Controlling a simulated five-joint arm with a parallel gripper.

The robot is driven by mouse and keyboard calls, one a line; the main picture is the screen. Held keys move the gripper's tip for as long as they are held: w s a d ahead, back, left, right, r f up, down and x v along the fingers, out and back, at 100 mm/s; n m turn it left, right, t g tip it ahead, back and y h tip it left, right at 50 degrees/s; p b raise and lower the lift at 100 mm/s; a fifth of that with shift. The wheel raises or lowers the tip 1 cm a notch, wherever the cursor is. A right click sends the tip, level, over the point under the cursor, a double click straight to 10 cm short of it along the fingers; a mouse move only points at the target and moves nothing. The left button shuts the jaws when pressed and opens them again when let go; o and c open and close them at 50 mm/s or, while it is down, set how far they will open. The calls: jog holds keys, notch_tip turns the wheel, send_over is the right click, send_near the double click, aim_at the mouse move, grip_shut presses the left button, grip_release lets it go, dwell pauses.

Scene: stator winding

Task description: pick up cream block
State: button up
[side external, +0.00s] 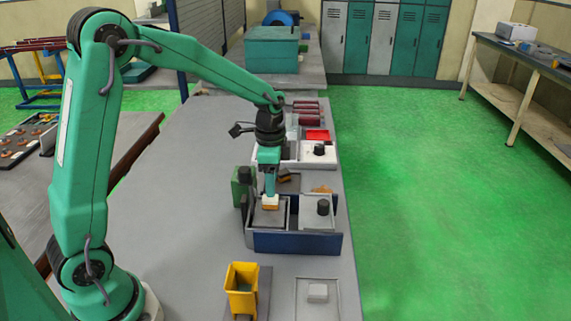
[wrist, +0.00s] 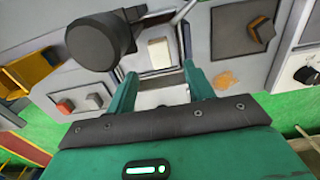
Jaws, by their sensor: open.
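The cream block (side external: 270,208) lies in the left compartment of the blue-fronted tray (side external: 297,242) in the side view. In the wrist view, the cream block (wrist: 158,53) shows just beyond the gap between my fingers. My gripper (side external: 269,190) points down, directly over that compartment and close above the block. Its two green fingers (wrist: 160,76) are apart in the wrist view, with nothing visibly held between them. Contact between the fingers and the block cannot be made out.
A green box (side external: 243,186) stands left of the tray, close to my gripper. A yellow bin (side external: 241,288) and a pale block (side external: 317,292) are nearer the front. The table's left side is clear.

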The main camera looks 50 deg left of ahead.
aim_at(271, 202)
jog(key=shift+f, duration=2.45)
jog(key=c, duration=1.1)
